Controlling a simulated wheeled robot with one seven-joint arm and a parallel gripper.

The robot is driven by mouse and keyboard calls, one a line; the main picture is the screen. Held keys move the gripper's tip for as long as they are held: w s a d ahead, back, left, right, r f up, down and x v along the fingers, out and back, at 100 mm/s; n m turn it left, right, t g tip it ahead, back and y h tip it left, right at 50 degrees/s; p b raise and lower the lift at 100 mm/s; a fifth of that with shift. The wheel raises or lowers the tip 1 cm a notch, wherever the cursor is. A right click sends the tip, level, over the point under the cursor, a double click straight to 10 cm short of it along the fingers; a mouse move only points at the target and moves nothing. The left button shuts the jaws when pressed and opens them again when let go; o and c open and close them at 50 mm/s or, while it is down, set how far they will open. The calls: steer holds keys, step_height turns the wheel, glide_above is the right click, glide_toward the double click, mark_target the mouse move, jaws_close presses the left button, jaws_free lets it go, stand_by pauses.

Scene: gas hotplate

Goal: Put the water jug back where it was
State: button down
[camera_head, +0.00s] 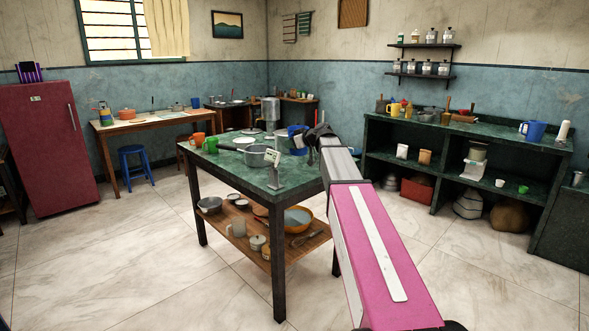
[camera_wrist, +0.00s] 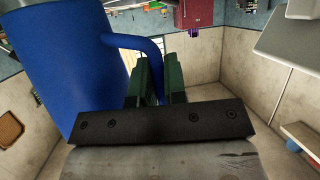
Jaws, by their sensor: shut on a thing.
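The blue water jug (camera_wrist: 70,60) fills the left of the wrist view, with its handle curving to the right. My gripper (camera_wrist: 152,78) is shut on the jug's handle, its dark green fingers side by side there. In the head view, a blue part of the jug (camera_head: 295,131) shows beside my gripper (camera_head: 316,138), over the back right of the green-topped middle table (camera_head: 228,171).
The middle table holds a grey pot (camera_head: 255,156), a grey stand (camera_head: 275,170), a green mug (camera_head: 210,145) and an orange mug (camera_head: 197,139).

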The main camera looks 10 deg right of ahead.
steer(key=shift+d+f, duration=0.1)
steer(key=shift+f, duration=4.3)
steer(key=c, duration=1.2)
jaws_free()
steer(key=shift+f, duration=0.1)
steer(key=shift+o, duration=0.2)
steer(key=v, duration=1.2)
steer(key=s+a+f+m+g+h, duration=0.1)
steer(key=s+f+m+g+h, duration=0.3)
steer(key=s+f, duration=1.1)
steer(key=s+a+f+m+g+h, duration=0.2)
steer(key=s+f+m+g+h, duration=0.3)
steer(key=s+f, duration=1)
step_height(320, 180, down, 4)
steer(key=shift+a+f+m+h, duration=0.2)
steer(key=shift+m+h, duration=0.1)
steer(key=shift+h, duration=0.1)
